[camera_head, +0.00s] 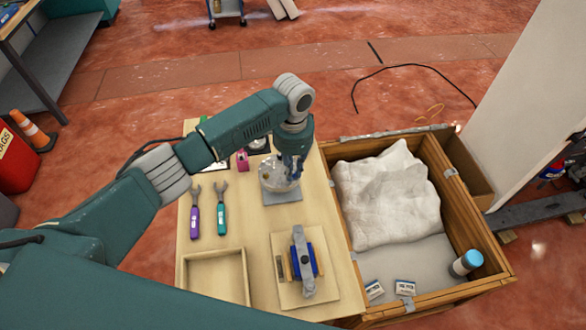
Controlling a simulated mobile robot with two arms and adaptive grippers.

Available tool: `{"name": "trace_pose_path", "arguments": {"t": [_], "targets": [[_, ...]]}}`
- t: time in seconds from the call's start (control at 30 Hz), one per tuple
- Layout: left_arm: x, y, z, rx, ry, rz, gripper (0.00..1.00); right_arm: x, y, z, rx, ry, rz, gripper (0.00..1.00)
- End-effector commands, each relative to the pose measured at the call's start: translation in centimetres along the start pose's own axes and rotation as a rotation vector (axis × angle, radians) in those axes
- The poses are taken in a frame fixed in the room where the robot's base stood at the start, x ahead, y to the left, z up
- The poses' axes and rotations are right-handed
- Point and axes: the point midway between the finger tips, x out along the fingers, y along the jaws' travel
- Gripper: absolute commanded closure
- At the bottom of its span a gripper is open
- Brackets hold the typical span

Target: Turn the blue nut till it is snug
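My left arm reaches in from the left over the light wooden table (258,233). My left gripper (291,172) points down at a round, pale, clear-looking part (270,178) on a grey square base (283,196). The gripper's fingers are small and dark, and I cannot tell whether they are open or shut, or touching the part. I cannot make out a blue nut; the gripper and wrist cover that spot. A blue fixture with a grey bar (304,262) stands on a wooden board nearer the front. My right gripper is not in view.
A purple-handled wrench (194,218) and a teal-handled wrench (221,217) lie left of the base. An empty shallow wooden tray (246,280) sits at the front left. A wooden crate (484,232) at right holds a white cloth (388,195) and a blue-capped bottle (465,263).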

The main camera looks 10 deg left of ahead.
Motion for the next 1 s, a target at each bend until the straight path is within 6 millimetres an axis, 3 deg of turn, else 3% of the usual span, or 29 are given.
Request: {"name": "trace_pose_path", "arguments": {"t": [0.47, 1.0], "targets": [[-0.4, 0.0, 0.0, 0.122, 0.000, 0.001, 1.00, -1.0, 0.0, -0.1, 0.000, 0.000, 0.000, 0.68], [-0.4, -0.1, -0.1, 0.575, 0.002, -0.001, 1.00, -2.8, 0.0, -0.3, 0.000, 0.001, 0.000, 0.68]]}}
